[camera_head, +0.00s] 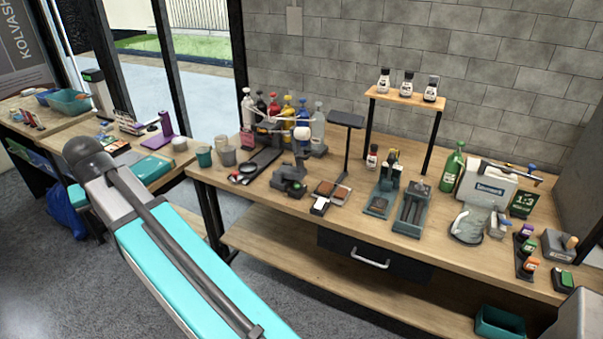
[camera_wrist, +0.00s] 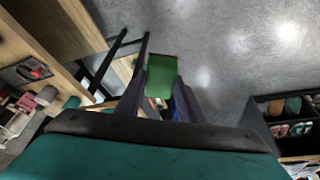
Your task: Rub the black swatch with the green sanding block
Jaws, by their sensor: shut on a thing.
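In the wrist view my gripper (camera_wrist: 160,88) is shut on the green sanding block (camera_wrist: 161,69). The block sits between the two dark fingers, with its green face toward the camera and the grey floor behind it. It touches nothing other than the fingers that I can see. The gripper is not visible in the head view, where only my turquoise and grey arm shows. I cannot pick out the black swatch for certain. A small black-and-white piece (camera_head: 320,206) lies at the front of the bench beside a tray of brown patches (camera_head: 333,193).
The wooden bench (camera_head: 290,222) holds bottles, teal-based tools (camera_head: 412,209) and a white machine (camera_head: 486,186). A small raised shelf (camera_head: 407,97) stands at the back. A second bench (camera_head: 47,128) is at the left. In the wrist view, a dark rack (camera_wrist: 289,116) holds shoes.

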